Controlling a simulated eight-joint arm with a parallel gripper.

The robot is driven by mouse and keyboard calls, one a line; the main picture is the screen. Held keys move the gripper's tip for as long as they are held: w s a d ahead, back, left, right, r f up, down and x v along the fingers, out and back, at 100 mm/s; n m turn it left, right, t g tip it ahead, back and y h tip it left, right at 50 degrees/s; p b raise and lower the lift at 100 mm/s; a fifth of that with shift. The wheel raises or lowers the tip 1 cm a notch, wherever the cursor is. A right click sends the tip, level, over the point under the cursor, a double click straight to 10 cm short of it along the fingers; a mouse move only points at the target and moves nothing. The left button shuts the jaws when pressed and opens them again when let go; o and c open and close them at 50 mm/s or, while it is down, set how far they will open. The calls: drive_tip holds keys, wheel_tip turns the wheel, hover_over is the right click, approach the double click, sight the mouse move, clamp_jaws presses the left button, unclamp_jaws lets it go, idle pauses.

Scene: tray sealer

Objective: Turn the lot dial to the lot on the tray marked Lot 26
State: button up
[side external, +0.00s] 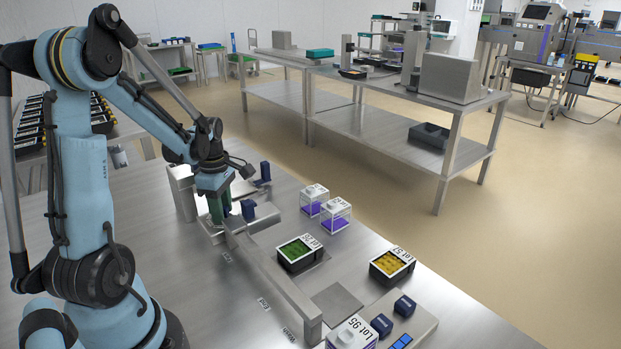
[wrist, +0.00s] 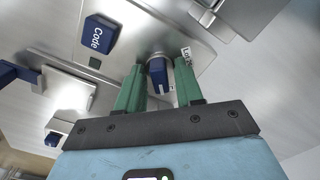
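My gripper (side external: 217,212) points down over the metal machine at the left end of the bench. In the wrist view its two green fingers (wrist: 158,80) stand apart, one on each side of a blue dial knob (wrist: 157,75). Gaps show between the knob and the fingers, so the gripper is open. A label starting "Lot" (wrist: 186,54) is beside the knob; the dial's setting is not readable. A black tray with green contents (side external: 300,262) has a lot label too small to read surely. A black tray with yellow contents (side external: 391,273) has a label starting "Lot 5".
A blue "Code" block (wrist: 99,36) is near the dial. Blue blocks (side external: 248,209) stand on the machine. Clear boxes with purple contents (side external: 335,222) stand behind the green tray. A "Lot 95" box (side external: 348,338) is at the front. A long metal rail (side external: 274,282) crosses the bench.

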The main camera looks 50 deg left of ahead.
drive_tip(key=c, duration=0.4)
drive_tip(key=n, duration=0.3)
drive_tip(key=shift+n, duration=1)
drive_tip(key=shift+c, duration=0.2)
drive_tip(key=shift+n, duration=2.5)
